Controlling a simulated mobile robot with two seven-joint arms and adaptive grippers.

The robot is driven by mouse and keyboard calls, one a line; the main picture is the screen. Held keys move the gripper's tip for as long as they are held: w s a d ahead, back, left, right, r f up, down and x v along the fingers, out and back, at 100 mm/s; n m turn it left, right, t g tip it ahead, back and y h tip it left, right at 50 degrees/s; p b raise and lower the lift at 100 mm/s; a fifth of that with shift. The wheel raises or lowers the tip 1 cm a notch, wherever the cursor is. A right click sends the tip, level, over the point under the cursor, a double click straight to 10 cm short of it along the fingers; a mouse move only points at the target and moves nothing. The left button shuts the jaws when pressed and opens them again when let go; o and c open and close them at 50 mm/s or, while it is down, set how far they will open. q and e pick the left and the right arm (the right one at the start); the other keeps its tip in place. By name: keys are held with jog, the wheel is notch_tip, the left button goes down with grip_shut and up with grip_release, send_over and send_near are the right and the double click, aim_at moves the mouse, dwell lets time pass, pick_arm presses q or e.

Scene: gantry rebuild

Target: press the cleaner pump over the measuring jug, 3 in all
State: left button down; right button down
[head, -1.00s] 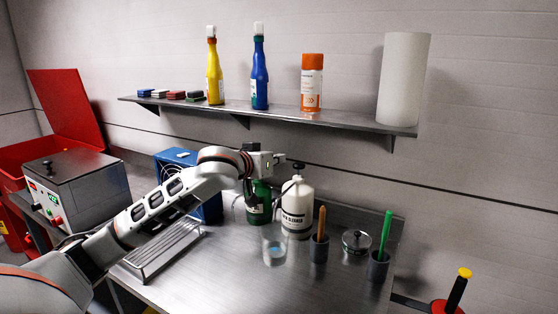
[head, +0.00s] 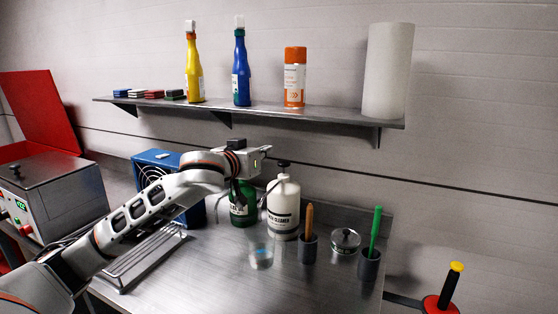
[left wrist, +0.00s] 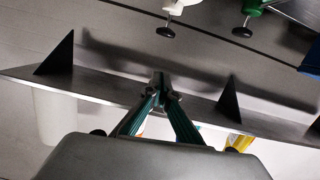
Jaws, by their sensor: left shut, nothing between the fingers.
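The white cleaner bottle (head: 283,210) stands upright on the steel bench, its black pump head (head: 283,163) on top. Its thin dark spout curves down to the left. The clear measuring jug (head: 261,256) stands in front of the bottle, with something bluish low inside. I cannot tell whether the spout tip is exactly above it. My left gripper (head: 266,153) is left of the pump head and above the green bottle, mostly hidden by its wrist. In the left wrist view its fingers (left wrist: 161,88) are closed and empty; the cleaner pump (left wrist: 165,31) shows beyond, apart from them. My right gripper is out of view.
The green pump bottle (head: 243,212) stands just left of the cleaner. Two dark cups (head: 308,250) (head: 369,266) and a small lidded pot (head: 344,241) stand to the right. A wall shelf (head: 330,117) with bottles overhangs the back. A wire rack (head: 150,262) lies left.

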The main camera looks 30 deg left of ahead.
pick_arm(q)
send_over(284, 164)
jog(key=s+a, duration=0.1)
jog(key=s, duration=0.1)
jog(key=f, duration=0.1)
jog(key=shift+w+f, duration=0.25)
jog(key=shift+f, duration=1.9)
jog(key=shift+d, duration=0.1)
